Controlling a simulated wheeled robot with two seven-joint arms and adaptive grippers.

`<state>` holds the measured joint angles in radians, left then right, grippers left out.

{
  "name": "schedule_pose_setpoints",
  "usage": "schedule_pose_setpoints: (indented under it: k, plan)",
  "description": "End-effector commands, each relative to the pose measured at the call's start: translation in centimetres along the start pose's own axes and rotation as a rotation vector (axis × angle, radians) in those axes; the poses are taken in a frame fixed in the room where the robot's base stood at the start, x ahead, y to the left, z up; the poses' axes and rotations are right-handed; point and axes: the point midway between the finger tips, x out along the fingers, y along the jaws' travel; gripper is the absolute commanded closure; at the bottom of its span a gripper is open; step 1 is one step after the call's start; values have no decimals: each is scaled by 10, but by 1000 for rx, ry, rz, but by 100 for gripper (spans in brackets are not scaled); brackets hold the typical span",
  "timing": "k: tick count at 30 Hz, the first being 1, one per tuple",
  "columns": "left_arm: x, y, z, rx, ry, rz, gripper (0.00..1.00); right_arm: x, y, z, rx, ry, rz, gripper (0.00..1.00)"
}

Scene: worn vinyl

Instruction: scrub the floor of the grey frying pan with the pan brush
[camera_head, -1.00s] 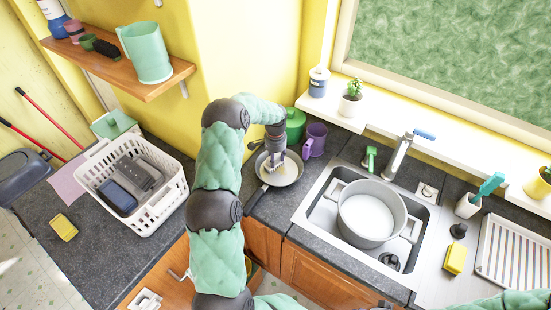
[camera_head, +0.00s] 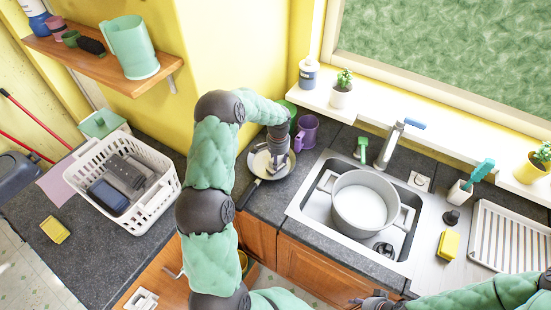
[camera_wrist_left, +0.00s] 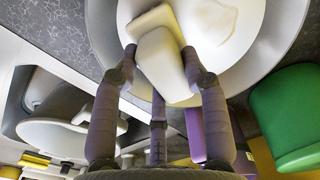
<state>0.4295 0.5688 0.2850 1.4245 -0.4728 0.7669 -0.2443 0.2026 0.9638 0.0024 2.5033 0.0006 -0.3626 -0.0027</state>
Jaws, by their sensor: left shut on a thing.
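The grey frying pan (camera_head: 255,173) stands on the dark counter left of the sink, its dark handle pointing to the lower left. My left gripper (camera_head: 278,163) reaches down over the right part of the pan. In the left wrist view its fingers (camera_wrist_left: 163,72) are shut on a pale cream block, the pan brush (camera_wrist_left: 161,58), held over the pan floor (camera_wrist_left: 215,62). A whitish patch (camera_wrist_left: 212,20) shows on that floor. Whether the brush touches the floor is hard to tell. My right gripper (camera_head: 376,302) shows only partly at the bottom edge, its jaws unclear.
A purple mug (camera_head: 306,133) and a green pot (camera_wrist_left: 288,112) stand close beside the pan. The sink holds a large grey pot (camera_head: 365,205). A white basket (camera_head: 150,215) stands left of my left arm. A yellow sponge (camera_head: 448,244) lies right of the sink.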

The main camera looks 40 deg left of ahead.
Motion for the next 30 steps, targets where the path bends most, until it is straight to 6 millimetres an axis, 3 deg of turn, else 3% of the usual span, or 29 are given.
schedule_pose_setpoints:
  k: [10,30]
  plan:
    - [2,-2,1,0,-3,2,95,0,0,0,0,0,0,60]
    - [2,-54,1,-2,-2,1,95,5,2,0,0,0,0,60]
